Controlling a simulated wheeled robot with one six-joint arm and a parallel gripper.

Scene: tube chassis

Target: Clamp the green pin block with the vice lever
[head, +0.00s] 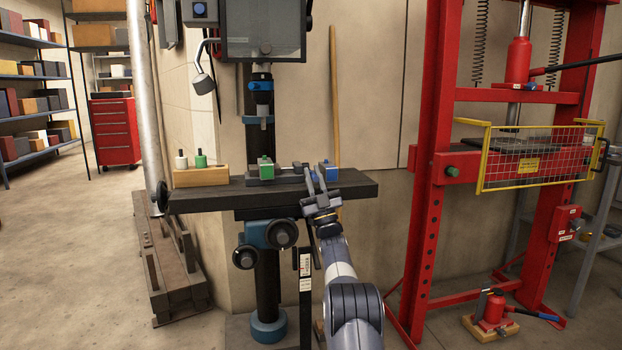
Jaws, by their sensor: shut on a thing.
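The green block (265,168) sits at the left end of the dark vice (291,171) on the drill press table (225,196). The pin in it is too small to make out. A blue block (327,171) is at the vice's right end. My gripper (314,176) reaches up from the front to the right part of the vice, just left of the blue block. Its fingers look shut on the vice lever, which they mostly hide. I cannot tell the lever's angle or whether the jaw touches the green block.
The drill head (261,95) hangs above the green block. A red press frame (440,180) with a yellow guard (535,160) stands at right.

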